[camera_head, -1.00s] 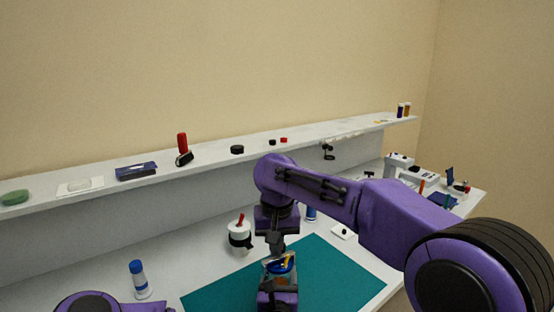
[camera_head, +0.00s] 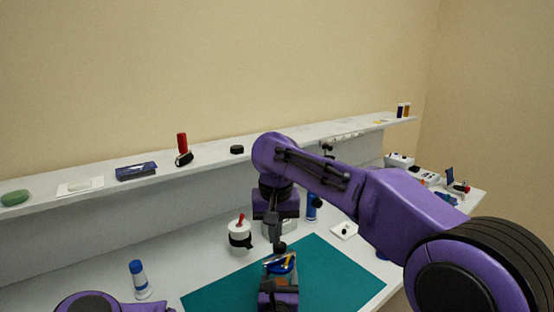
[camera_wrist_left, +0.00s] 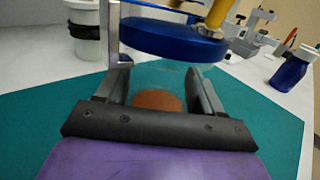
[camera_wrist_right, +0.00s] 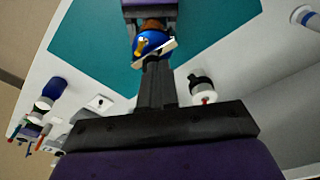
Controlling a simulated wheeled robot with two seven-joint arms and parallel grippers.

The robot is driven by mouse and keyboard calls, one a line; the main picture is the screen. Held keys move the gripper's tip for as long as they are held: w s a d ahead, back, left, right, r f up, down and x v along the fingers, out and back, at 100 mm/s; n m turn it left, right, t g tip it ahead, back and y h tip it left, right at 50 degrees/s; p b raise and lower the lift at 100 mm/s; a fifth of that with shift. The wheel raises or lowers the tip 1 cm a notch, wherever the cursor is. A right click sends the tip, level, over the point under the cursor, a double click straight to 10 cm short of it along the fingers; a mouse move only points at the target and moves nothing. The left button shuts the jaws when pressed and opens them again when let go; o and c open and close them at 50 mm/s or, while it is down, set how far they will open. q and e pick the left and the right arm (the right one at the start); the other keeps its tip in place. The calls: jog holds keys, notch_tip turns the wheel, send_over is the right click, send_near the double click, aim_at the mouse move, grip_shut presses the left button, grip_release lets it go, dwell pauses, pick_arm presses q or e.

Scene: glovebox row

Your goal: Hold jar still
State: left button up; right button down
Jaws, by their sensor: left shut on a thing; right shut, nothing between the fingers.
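The jar is clear, with brown contents (camera_wrist_left: 157,100) and a blue lid (camera_wrist_left: 170,42). It stands upright over the green mat (camera_head: 335,275). In the head view the blue lid (camera_head: 287,262) shows above my left gripper (camera_head: 279,284). My left gripper (camera_wrist_left: 158,76) is shut on the jar, one finger on each side of its body. A yellow piece and a pale flat bar lie across the lid. My right gripper (camera_head: 280,246) is shut and empty, pointing down just above and behind the lid. In the right wrist view its fingertips (camera_wrist_right: 155,66) overlap the lid's edge; contact is unclear.
A white cup with a black band and red piece (camera_head: 240,236) stands behind the mat. A blue-and-white bottle (camera_head: 138,279) is at left, and a blue bottle (camera_head: 311,208) is behind. A shelf (camera_head: 215,158) with small items runs along the back. The mat's right side is clear.

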aim_at(280, 247)
jog(key=shift+r, duration=0.95)
jog(key=shift+w+d+f, duration=0.1)
jog(key=shift+d+f, duration=0.35)
jog(key=shift+f, duration=0.55)
jog(key=shift+w+d+f, duration=0.1)
jog(key=shift+d+f, duration=0.4)
jog(key=shift+f, duration=0.55)
jog(key=shift+d+f, duration=0.45)
jog(key=shift+f, duration=0.55)
jog(key=shift+w, duration=0.1)
jog(key=shift+a, duration=0.1)
